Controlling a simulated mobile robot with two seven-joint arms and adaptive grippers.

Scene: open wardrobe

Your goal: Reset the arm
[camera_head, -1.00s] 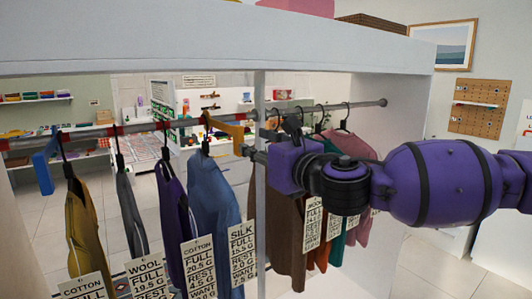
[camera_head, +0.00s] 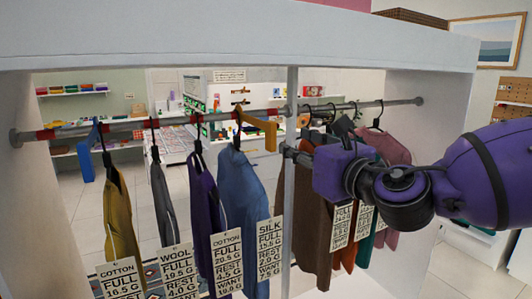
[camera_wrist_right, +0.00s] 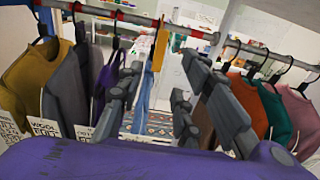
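My right gripper (camera_head: 286,152) reaches in from the right in front of the wardrobe. Its fingertips are beside the upright divider (camera_head: 289,190), below the hanging rail. In the right wrist view the gripper fingers (camera_wrist_right: 158,85) stand apart with a gap between them. A blue garment (camera_wrist_right: 147,88) shows through that gap, farther off, and nothing is seen gripped. My purple forearm (camera_head: 490,175) extends to the right edge. My left gripper is not in view.
Left of the divider hang a mustard garment (camera_head: 120,215), a grey one (camera_head: 162,200), a purple one (camera_head: 203,195) and a blue one (camera_head: 240,185), with paper tags. Brown, orange, teal and pink garments hang right, partly behind my gripper. A blue bracket (camera_head: 86,160) and orange bracket (camera_head: 258,130) hang from the rail (camera_head: 130,120).

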